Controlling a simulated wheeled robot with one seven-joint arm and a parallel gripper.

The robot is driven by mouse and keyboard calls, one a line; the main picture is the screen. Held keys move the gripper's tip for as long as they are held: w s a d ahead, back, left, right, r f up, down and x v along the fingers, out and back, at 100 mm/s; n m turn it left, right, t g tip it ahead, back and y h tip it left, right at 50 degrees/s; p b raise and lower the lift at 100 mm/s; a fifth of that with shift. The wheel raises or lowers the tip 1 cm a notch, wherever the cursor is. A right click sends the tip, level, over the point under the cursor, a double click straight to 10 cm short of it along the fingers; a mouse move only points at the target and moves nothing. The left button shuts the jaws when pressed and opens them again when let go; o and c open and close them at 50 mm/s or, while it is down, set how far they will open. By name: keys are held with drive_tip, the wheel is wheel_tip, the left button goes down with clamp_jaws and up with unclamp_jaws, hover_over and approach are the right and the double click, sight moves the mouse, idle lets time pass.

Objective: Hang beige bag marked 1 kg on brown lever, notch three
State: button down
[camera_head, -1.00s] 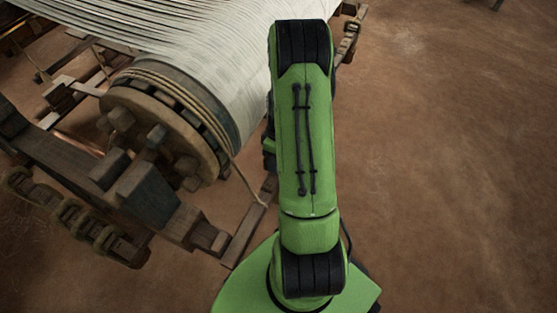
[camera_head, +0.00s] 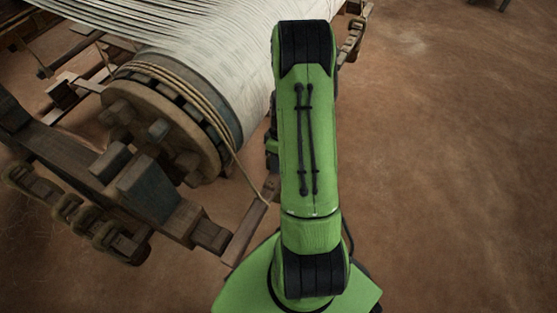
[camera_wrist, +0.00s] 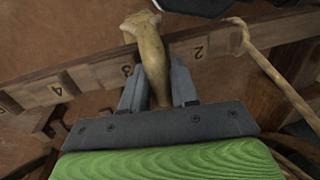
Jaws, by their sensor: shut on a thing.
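In the wrist view, my gripper (camera_wrist: 157,88) is shut on a beige, tapering piece (camera_wrist: 150,55), which looks like the neck of the beige bag. The rest of the bag and any 1 kg mark are hidden. The brown lever (camera_wrist: 95,72) runs across the wrist view, with the numbers 4, 3 and 2 on it from left to right. The beige piece crosses in front of the lever beside the 3. I cannot tell whether it touches the lever. In the head view, my green arm hides the gripper and bag.
A tan rope (camera_wrist: 272,70) slants down at the right of the wrist view. In the head view, the loom's wooden roller (camera_head: 165,125) with white warp (camera_head: 215,70) and heavy beams (camera_head: 55,155) stand left of my arm. The brown floor (camera_head: 450,150) at right is clear.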

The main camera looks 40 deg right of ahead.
drive_tip(key=c, duration=0.8)
unclamp_jaws()
drive_tip(key=d+r+p, duration=0.1)
drive_tip(key=r+p, duration=0.1)
drive_tip(key=r, duration=0.3)
drive_tip(key=d+r+p, duration=0.1)
drive_tip(key=r+p, duration=0.1)
drive_tip(key=r, duration=0.3)
drive_tip(key=w+d+r+p, duration=0.1)
drive_tip(key=r+p, duration=0.1)
drive_tip(key=r, duration=0.3)
drive_tip(key=shift+r, duration=0.2)
drive_tip(key=shift+f, duration=0.1)
